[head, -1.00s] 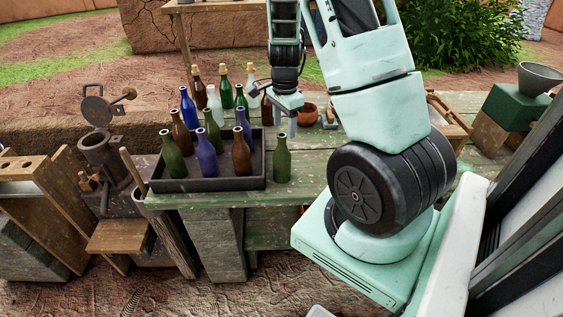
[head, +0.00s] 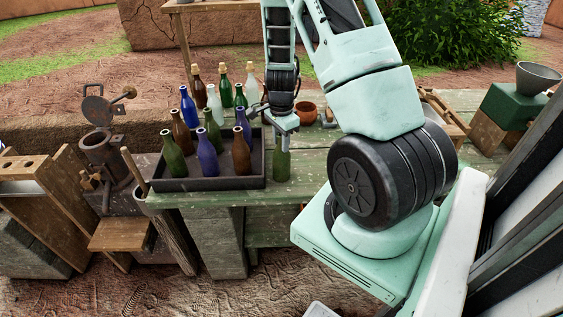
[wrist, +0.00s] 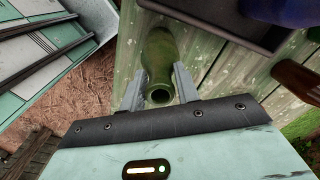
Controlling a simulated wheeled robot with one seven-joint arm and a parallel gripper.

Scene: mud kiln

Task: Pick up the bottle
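A green bottle (head: 282,166) stands upright on the green wooden table (head: 318,165), just right of the dark tray. My gripper (head: 284,138) is directly above it, and its fingers come down around the bottle's neck. In the wrist view the same bottle (wrist: 159,60) shows from above, its open mouth between the two fingers of my gripper (wrist: 160,88). The fingers stand apart, one on each side of the neck, with small gaps visible. The bottle's base is on the table.
The dark tray (head: 212,184) holds several brown, green and blue bottles close on the left. More bottles, some with corks, stand behind it. A small terracotta pot (head: 306,113) sits behind my gripper. The table's front edge is near the bottle.

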